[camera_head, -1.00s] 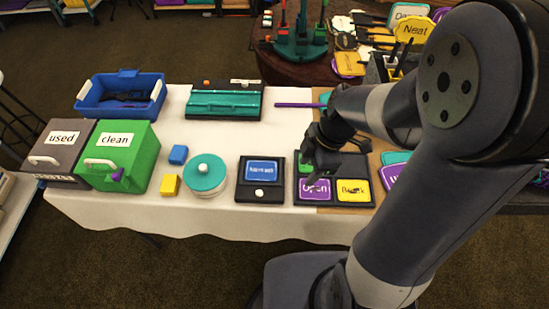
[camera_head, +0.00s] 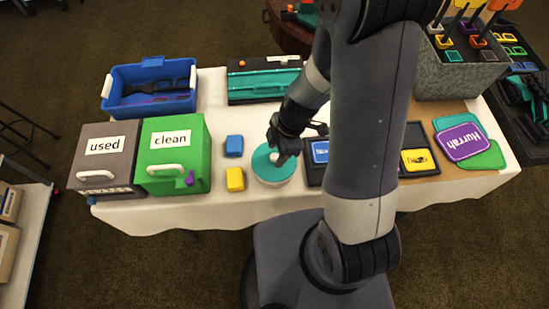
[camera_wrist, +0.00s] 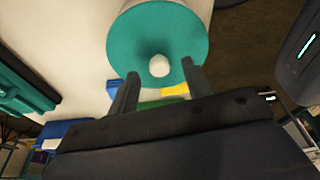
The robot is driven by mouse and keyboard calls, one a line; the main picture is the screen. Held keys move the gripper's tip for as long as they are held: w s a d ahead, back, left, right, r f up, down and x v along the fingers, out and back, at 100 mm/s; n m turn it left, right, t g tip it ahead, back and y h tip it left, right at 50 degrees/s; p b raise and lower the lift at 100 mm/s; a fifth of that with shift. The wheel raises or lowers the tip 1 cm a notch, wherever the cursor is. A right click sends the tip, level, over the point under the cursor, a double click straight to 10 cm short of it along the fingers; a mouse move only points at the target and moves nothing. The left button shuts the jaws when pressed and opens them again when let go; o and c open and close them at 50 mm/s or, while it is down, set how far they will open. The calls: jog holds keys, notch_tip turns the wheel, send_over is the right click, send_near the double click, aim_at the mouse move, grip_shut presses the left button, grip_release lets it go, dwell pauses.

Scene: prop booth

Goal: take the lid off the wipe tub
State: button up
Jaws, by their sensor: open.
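The wipe tub (camera_head: 273,182) is a round white tub on the white-covered table, right of a blue and a yellow block. Its teal lid (camera_head: 266,166) with a white knob is on it. In the wrist view the teal lid (camera_wrist: 184,30) fills the upper middle, and its white knob (camera_wrist: 159,66) lies between my fingers. My gripper (camera_wrist: 160,78) is open, with one finger on each side of the knob and a gap to it. In the head view my gripper (camera_head: 279,158) is over the tub and hides part of the lid.
A yellow block (camera_head: 235,179) and a blue block (camera_head: 234,146) stand left of the tub. The green "clean" box (camera_head: 180,135) and grey "used" box (camera_head: 104,165) are further left. A black tray (camera_head: 315,172) with a blue card is close on the right.

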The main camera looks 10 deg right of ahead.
jog(key=shift+a+f, duration=0.2)
jog(key=shift+f, duration=0.45)
grip_shut()
